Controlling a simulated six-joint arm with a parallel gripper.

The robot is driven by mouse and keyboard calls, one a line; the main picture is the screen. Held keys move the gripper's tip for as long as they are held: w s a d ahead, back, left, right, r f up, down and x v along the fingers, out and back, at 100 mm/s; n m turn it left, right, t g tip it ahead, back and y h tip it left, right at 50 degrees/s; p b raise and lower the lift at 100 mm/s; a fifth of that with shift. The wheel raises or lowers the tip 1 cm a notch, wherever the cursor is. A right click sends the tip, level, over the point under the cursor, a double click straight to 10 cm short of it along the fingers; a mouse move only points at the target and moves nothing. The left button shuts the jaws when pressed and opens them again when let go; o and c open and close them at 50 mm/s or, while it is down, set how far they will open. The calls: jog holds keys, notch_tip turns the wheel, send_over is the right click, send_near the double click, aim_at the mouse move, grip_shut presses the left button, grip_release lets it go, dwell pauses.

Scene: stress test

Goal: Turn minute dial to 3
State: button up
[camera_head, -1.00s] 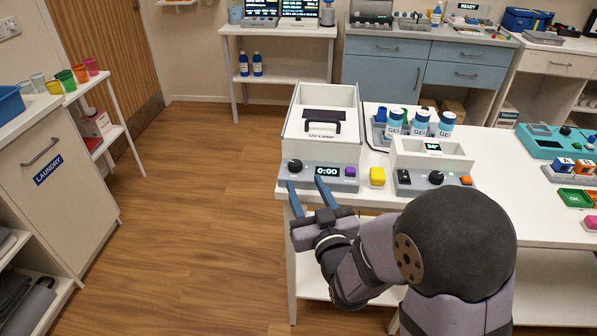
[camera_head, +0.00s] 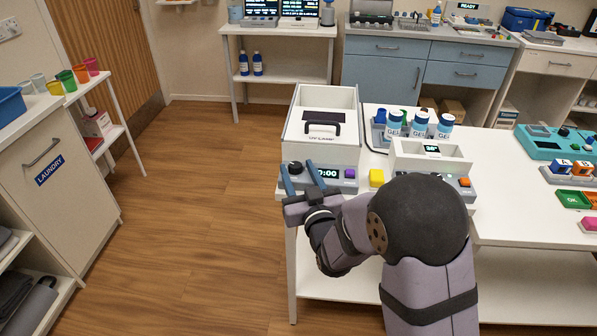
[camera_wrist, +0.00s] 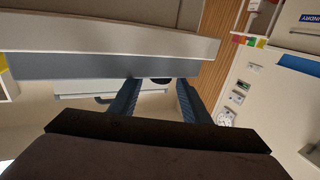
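The lamp box (camera_head: 321,125) stands at the table's left end. Its grey front panel carries a round black dial (camera_head: 296,167) on the left, a display (camera_head: 328,173) reading 0:00, and a purple button (camera_head: 350,173). My gripper (camera_head: 297,164) is open and empty, its two blue fingers apart, with the dial seen between their tips in the head view. In the wrist view, a dark rounded piece that looks like the dial (camera_wrist: 161,81) shows between the fingers. I cannot tell whether the fingers touch it. Its pointer mark is too small to read.
A yellow block (camera_head: 376,177) lies just right of the panel. Beyond it is a second device (camera_head: 430,150) with an orange button (camera_head: 465,182), partly hidden by my arm. Gel bottles (camera_head: 420,124) stand behind. The floor left of the table is clear.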

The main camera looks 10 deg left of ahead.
jog(key=c, duration=0.9)
jog(key=shift+s+a+h, duration=0.1)
jog(key=shift+a+h, duration=0.05)
jog(key=shift+h, duration=0.15)
jog(key=shift+a+f+m+t+h+b, duration=0.1)
jog(key=shift+a+m+t+h+b, duration=0.05)
jog(key=shift+m+t+h+b, duration=0.35)
jog(key=m+h, duration=0.2)
jog(key=h, duration=0.1)
jog(key=shift+s+a, duration=0.1)
jog(key=shift+a, duration=0.2)
jog(key=h, duration=0.1)
jog(key=m+h, duration=0.2)
jog(key=shift+a+h, duration=0.25)
jog(key=shift+h, duration=0.15)
jog(key=shift+a+m+g+h+p, duration=0.15)
jog(key=shift+m+g+h+p, duration=0.2)
jog(key=shift+m+h, duration=0.8)
jog(key=shift+a+m+g+h+p, duration=0.15)
jog(key=shift+m+h+p, duration=0.45)
jog(key=shift+h, duration=0.85)
jog(key=shift+m, duration=0.25)
